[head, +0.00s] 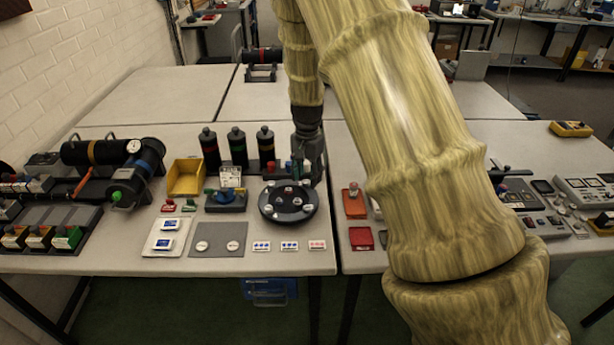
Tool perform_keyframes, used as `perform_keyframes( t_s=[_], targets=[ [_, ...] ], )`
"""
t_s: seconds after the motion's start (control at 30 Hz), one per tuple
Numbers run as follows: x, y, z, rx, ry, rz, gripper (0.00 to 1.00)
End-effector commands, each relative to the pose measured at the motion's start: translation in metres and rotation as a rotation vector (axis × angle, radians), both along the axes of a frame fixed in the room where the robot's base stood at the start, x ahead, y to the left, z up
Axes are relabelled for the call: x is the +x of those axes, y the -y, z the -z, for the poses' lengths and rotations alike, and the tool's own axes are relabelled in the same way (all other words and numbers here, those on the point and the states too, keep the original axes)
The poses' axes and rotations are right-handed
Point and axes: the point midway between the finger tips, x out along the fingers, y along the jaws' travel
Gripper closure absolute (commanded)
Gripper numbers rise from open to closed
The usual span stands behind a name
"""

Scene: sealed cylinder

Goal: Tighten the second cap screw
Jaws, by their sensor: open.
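A round black disc (287,214) lies on the table near its front edge, left of my arm. Several small light and coloured pieces sit on top of it; at this size I cannot tell which of them are cap screws or how far any is turned in. My gripper (307,173) points down just behind and above the right rear of the disc. It is open, and I see nothing held in it. The fingertips are small and dark, and whether they touch anything cannot be told. My large arm covers the table right of the disc.
Three dark cylinders (237,147) stand behind the disc, close left of my gripper. A yellow bin (186,178), a blue-and-grey fixture (226,201) and a grey mat (217,240) lie to the left. An orange tray (354,204) is right of the disc.

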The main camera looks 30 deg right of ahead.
Motion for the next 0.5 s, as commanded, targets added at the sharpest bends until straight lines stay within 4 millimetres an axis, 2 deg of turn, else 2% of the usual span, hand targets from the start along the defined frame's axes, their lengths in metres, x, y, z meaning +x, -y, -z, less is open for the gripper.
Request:
perform_keyframes(
  t_s=[0.03,0.07,0.5],
  targets=[
    [0.0,0.0,0.0,0.0,0.0,-0.001,0.61],
    [0.0,0.0,0.001,0.0,-0.001,-0.002,0.67],
    [-0.003,0.0,0.018,0.0,-0.005,-0.129,0.67]
  ],
)
